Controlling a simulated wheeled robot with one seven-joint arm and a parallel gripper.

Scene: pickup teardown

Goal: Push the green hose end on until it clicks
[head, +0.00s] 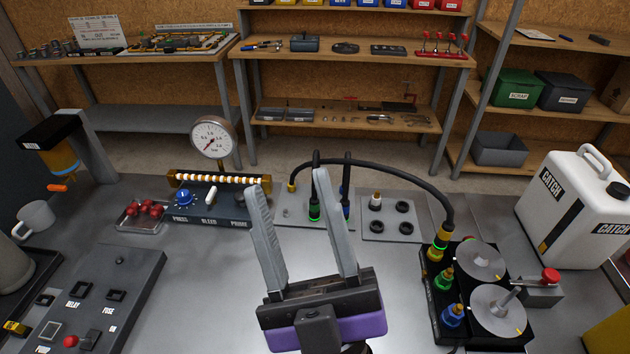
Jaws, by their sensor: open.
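The green hose end (314,211) is a black upright connector with a green band. It stands on a grey plate (287,218) behind my right finger, which hides part of it. A green-banded fitting (444,279) stands on the black block (475,338) at the right, between a yellow and a blue one, with no hose seen on it. My gripper (289,183) is open and empty, fingers pointing up and away in the picture. The green hose end shows between the fingers, near the right one; I cannot tell the depth gap.
A black hose (400,173) arches from the grey plate to the yellow fitting (437,240). A blue-banded hose end (346,208) stands right of the green one. A gauge (213,138), a white catch can (577,205) and a switch panel (90,300) surround the bench. Its front middle is clear.

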